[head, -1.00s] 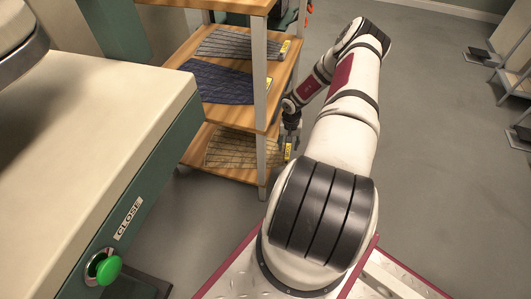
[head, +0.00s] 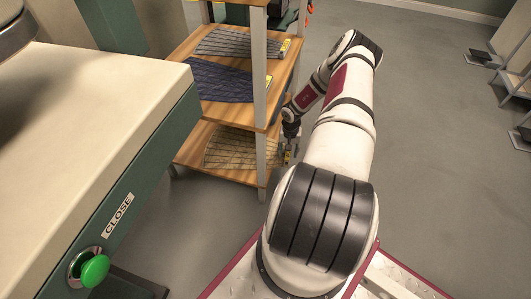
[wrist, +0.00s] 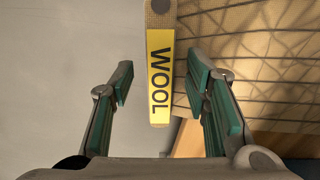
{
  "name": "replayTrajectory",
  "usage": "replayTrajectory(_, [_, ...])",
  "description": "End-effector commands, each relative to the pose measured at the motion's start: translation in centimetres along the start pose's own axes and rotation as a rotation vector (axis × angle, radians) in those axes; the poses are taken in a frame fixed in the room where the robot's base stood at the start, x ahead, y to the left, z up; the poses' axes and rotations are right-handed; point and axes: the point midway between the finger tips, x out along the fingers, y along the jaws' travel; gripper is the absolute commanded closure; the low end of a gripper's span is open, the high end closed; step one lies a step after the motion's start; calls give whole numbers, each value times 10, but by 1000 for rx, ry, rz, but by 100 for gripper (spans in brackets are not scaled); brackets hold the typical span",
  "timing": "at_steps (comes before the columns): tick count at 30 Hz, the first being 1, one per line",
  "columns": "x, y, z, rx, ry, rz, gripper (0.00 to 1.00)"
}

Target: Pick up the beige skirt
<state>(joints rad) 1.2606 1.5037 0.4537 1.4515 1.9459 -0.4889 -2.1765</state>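The beige skirt (head: 232,148), with a dark grid pattern, lies flat on the lowest wooden shelf in the head view. It also fills the upper right of the wrist view (wrist: 255,60). A yellow tag reading WOOL (wrist: 160,95) sticks out from its edge past the shelf. My gripper (head: 288,155) is beside the right end of the lowest shelf, small and partly hard to make out. In the wrist view my gripper (wrist: 163,82) is open. The tag lies between its green-padded fingers, with visible gaps on both sides. The right finger overlaps the skirt's edge in the picture.
The wooden shelf unit (head: 236,110) has a metal post (head: 260,75) at its near corner. A blue skirt (head: 215,82) lies on the middle shelf and a grey one (head: 238,43) above it. A machine with a green button (head: 95,270) stands at left. Floor right of my arm is open.

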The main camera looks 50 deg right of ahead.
Motion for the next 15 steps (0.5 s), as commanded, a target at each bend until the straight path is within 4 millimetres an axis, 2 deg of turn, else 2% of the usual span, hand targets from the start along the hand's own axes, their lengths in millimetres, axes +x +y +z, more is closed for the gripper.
replayTrajectory(1, [0,0,0,0,0,0,70])
replayTrajectory(5, [0,0,0,0,-1,1,100])
replayTrajectory(15, [0,0,0,0,-1,0,100])
